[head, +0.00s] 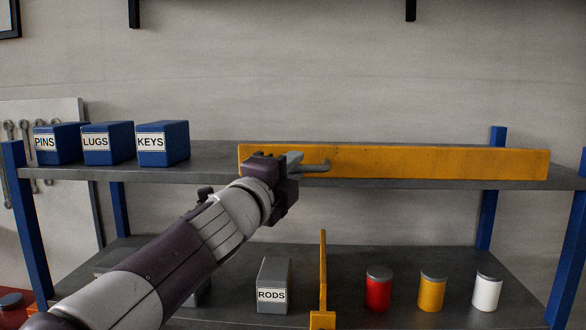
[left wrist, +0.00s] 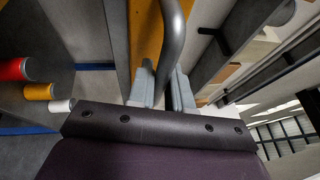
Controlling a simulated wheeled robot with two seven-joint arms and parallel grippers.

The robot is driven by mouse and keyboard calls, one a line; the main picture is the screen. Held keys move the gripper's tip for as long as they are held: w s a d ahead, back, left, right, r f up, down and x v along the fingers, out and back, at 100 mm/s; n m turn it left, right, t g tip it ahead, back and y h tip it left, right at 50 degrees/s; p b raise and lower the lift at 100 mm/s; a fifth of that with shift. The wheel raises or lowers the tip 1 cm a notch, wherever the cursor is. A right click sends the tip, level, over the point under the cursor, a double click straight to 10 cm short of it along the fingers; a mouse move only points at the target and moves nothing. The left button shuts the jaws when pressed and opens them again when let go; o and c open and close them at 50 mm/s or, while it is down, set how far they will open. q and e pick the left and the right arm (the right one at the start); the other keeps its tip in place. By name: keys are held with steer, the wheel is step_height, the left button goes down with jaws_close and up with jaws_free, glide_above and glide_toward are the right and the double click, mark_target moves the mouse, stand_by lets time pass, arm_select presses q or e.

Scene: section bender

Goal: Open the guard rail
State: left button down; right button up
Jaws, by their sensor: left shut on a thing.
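The guard rail (head: 430,162) is a long yellow bar lying level along the front of the upper shelf, at its middle and right. A grey curved handle (head: 319,167) stands out near the rail's left end. My left gripper (head: 293,165) is at this handle, in front of the rail. In the left wrist view the fingers (left wrist: 163,88) are closed around the dark handle bar (left wrist: 173,35), with the yellow rail (left wrist: 147,28) behind it. The gripper hides part of the rail's left end. My right gripper is not in view.
Blue bins marked PINS (head: 58,143), LUGS (head: 108,143) and KEYS (head: 163,143) stand left on the upper shelf (head: 215,165). Below are a RODS bin (head: 273,285), a yellow upright post (head: 323,270), and red (head: 379,290), yellow (head: 432,292) and white (head: 487,292) cans.

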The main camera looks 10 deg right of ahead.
arm_select(q)
steer(key=shift+w+f, duration=0.1)
steer(key=shift+f, duration=0.15)
steer(key=c, duration=1.1)
jaws_free()
steer(key=shift+a+r, duration=0.15)
steer(key=shift+s+a, duration=0.15)
steer(key=shift+s, duration=0.05)
steer(key=b+v, duration=0.4)
steer(key=v, duration=0.8)
steer(key=shift+s, duration=0.1)
